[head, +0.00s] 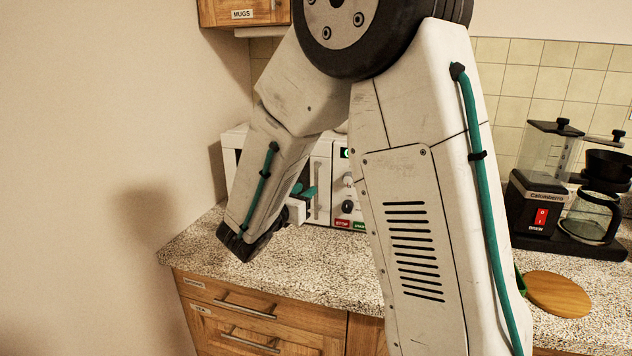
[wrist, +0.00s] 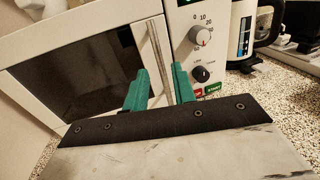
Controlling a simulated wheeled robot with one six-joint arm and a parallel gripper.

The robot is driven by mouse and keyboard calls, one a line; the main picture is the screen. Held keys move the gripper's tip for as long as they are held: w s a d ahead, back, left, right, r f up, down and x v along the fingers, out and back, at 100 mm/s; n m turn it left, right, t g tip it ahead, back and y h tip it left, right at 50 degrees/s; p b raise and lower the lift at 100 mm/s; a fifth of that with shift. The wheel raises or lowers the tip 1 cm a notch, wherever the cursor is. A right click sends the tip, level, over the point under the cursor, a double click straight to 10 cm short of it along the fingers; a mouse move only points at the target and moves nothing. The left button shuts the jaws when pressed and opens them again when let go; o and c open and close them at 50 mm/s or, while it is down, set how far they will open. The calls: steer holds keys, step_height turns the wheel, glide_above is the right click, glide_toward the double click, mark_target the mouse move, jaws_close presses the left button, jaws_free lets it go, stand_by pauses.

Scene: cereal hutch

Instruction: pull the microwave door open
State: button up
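The white microwave (head: 235,150) stands on the counter against the back wall, mostly hidden behind my arm in the head view. Its door (wrist: 85,75), with a dark window, looks shut in the wrist view. The silver upright door handle (wrist: 155,45) is at the door's right edge; it also shows in the head view (head: 319,190). My gripper (wrist: 160,85) has two green fingers spread apart, one on each side of the handle in the picture. A gap seems to show beside the handle.
Dials (wrist: 200,37) and red and green buttons are just right of the handle. A coffee maker (head: 590,210) and a round wooden board (head: 557,294) are farther right. The speckled counter (head: 300,270) is clear in front of the microwave. A wall is close on the left.

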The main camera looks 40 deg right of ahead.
mark_target(315, 181)
steer(key=x, duration=0.7)
steer(key=shift+w+d, duration=0.25)
steer(key=shift+w, duration=0.1)
jaws_close()
